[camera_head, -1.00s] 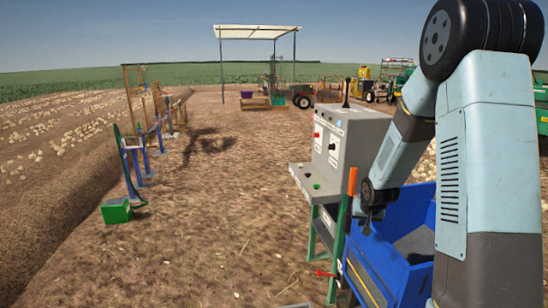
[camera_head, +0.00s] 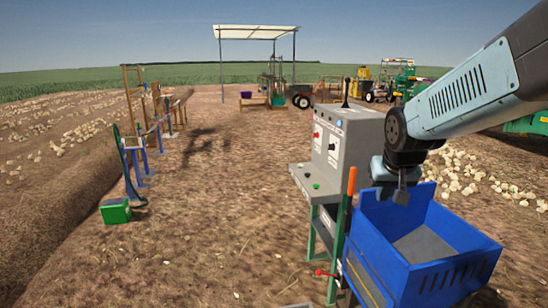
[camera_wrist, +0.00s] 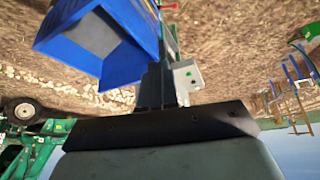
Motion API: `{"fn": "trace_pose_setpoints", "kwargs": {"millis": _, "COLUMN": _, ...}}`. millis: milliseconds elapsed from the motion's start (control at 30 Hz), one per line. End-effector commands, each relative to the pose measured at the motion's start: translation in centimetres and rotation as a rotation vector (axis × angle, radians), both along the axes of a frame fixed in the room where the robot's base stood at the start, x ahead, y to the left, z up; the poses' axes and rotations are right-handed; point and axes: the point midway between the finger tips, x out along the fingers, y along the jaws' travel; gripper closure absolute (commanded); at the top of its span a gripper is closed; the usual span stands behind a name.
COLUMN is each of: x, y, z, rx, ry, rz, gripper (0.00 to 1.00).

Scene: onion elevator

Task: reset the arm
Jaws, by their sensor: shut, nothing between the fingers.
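My arm enters from the right edge in the head view and reaches left, with its dark wrist bent downward. My gripper (camera_head: 401,196) is the small grey part below the wrist, at the back left rim of the blue bin. It looks shut, and I see nothing held in it.
A blue bin (camera_head: 450,285) stands just below my gripper; it also shows in the wrist view (camera_wrist: 128,68). A grey control box (camera_head: 347,140) with an orange-handled lever (camera_head: 352,182) stands left of it. A green box (camera_head: 116,211) lies far left. Open soil lies between.

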Motion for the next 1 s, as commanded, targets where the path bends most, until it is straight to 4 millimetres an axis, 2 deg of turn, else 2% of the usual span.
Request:
{"fn": "trace_pose_setpoints", "kwargs": {"millis": 200, "x": -5.7, "y": 0.9, "z": 2.6, "rx": 0.005, "ry": 0.002, "rz": 0.028, "gripper": 1.0}}
{"fn": "trace_pose_setpoints", "kwargs": {"millis": 500, "x": -12.9, "y": 2.0, "z": 4.3, "rx": 0.02, "ry": 0.013, "rz": 0.074, "gripper": 1.0}}
{"fn": "trace_pose_setpoints", "kwargs": {"millis": 700, "x": -15.1, "y": 2.3, "z": 4.5, "rx": 0.026, "ry": 0.021, "rz": 0.091, "gripper": 1.0}}
{"fn": "trace_pose_setpoints", "kwargs": {"millis": 1000, "x": -15.4, "y": 2.3, "z": 4.5, "rx": 0.027, "ry": 0.023, "rz": 0.094, "gripper": 1.0}}
